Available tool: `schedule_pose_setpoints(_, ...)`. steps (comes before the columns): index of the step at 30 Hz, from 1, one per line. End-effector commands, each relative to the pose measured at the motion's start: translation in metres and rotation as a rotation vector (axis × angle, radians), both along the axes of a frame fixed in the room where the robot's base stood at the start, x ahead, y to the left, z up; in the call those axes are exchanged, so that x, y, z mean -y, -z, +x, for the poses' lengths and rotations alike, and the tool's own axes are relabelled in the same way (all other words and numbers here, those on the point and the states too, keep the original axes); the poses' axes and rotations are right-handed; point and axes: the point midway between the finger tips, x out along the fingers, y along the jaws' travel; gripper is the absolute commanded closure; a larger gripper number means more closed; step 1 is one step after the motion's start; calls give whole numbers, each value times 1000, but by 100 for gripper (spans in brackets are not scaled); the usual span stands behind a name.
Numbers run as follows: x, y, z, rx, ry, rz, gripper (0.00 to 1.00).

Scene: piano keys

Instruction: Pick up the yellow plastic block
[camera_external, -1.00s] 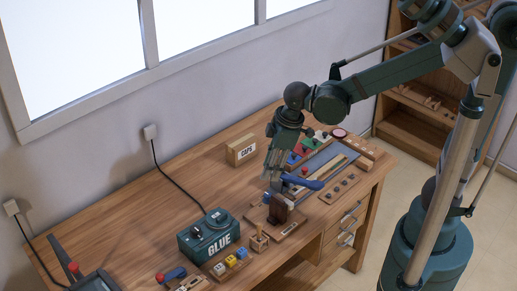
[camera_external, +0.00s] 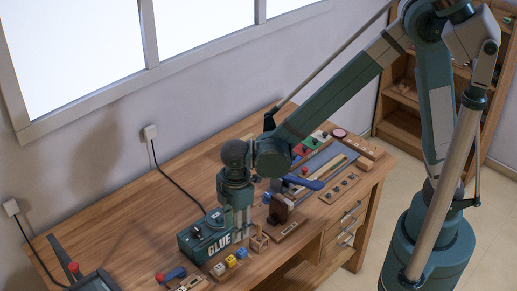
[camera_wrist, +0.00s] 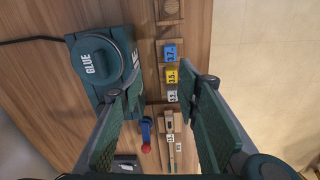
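The yellow plastic block (camera_external: 230,261) sits in a wooden holder between a blue block (camera_external: 242,253) and a white block (camera_external: 219,269), in front of the glue box. In the wrist view the yellow block (camera_wrist: 172,75) bears a printed label and lies between my two fingers, just inside the right one. My gripper (camera_wrist: 159,90) is open and empty, pointing down above the row of blocks. In the external view my gripper (camera_external: 242,228) is beside the right end of the glue box, a little behind and above the blocks.
The green glue box (camera_external: 203,241) stands close to the blocks; in the wrist view the glue box (camera_wrist: 98,62) is near my left finger. A small wooden holder (camera_external: 259,242) and a dark brown upright piece (camera_external: 280,208) stand right of the blocks. A red-and-blue tool (camera_external: 172,275) lies left.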

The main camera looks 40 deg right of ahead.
Motion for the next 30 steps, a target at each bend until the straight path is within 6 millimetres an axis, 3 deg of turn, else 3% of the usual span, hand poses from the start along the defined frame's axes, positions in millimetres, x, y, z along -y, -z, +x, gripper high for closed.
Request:
schedule_pose_setpoints(3, -20, 13, -10, -14, -55, -15, 67)
schedule_pose_setpoints(9, -36, 27, -20, -27, -107, -31, 67)
schedule_pose_setpoints(23, -38, 30, -22, -30, -117, -34, 67)
schedule_pose_setpoints(30, -39, 44, -21, -30, -116, -34, 67)
